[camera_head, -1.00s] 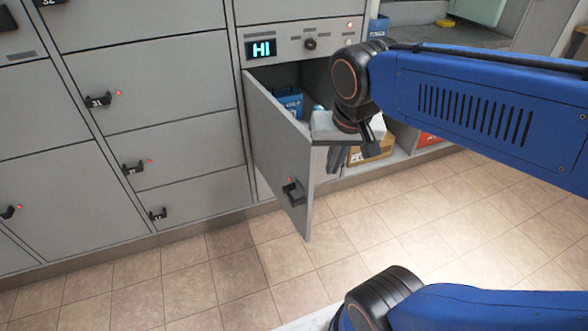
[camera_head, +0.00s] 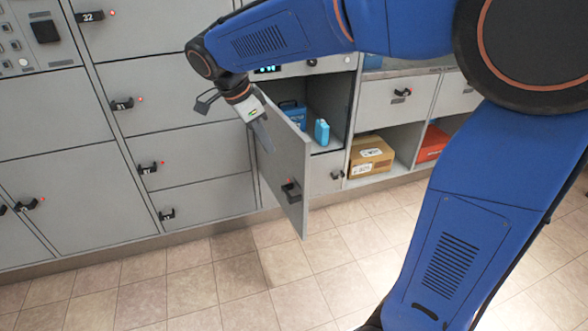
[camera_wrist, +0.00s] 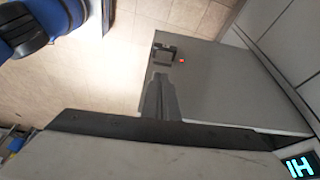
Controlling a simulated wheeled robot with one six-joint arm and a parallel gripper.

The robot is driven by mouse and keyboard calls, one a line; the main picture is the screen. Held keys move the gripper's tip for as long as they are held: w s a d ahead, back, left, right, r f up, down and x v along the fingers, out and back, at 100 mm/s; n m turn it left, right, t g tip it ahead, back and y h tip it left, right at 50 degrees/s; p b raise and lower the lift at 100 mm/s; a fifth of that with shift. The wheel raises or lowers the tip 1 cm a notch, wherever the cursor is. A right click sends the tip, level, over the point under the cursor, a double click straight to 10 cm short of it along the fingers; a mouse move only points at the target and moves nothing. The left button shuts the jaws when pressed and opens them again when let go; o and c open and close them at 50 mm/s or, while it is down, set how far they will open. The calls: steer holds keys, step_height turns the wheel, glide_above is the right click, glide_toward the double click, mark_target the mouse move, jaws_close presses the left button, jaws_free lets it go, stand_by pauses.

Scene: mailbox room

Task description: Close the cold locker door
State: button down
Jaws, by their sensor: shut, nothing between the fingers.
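The cold locker door (camera_head: 285,165) is a grey panel that stands open, hinged at its left, with a black handle (camera_head: 291,190) near its free edge. My gripper (camera_head: 265,135) is shut and empty, on the outer side of the door near its upper hinge end. In the wrist view, my fingers (camera_wrist: 160,98) point along the door's outer face (camera_wrist: 225,85), with the handle (camera_wrist: 165,54) beyond them. I cannot tell whether they touch it. The locker's lit display (camera_head: 267,69) is partly hidden by my arm. A blue box (camera_head: 293,112) and a blue bottle (camera_head: 321,132) stand inside.
Closed grey lockers (camera_head: 190,110) with black handles fill the left. To the right, a cardboard box (camera_head: 371,157) and a red box (camera_head: 432,143) sit in open cubbies. The tiled floor (camera_head: 240,270) in front is clear.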

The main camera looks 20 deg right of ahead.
mark_target(291, 163)
steer(key=shift+w+d+f, duration=0.2)
steer(key=shift+d+f, duration=1)
steer(key=shift+f, duration=0.35)
steer(key=shift+w+d+f, duration=0.15)
steer(key=shift+d+f, duration=1)
steer(key=shift+f, duration=0.4)
steer(key=shift+w+d+f, duration=0.2)
steer(key=shift+d+f, duration=1)
steer(key=shift+f, duration=0.35)
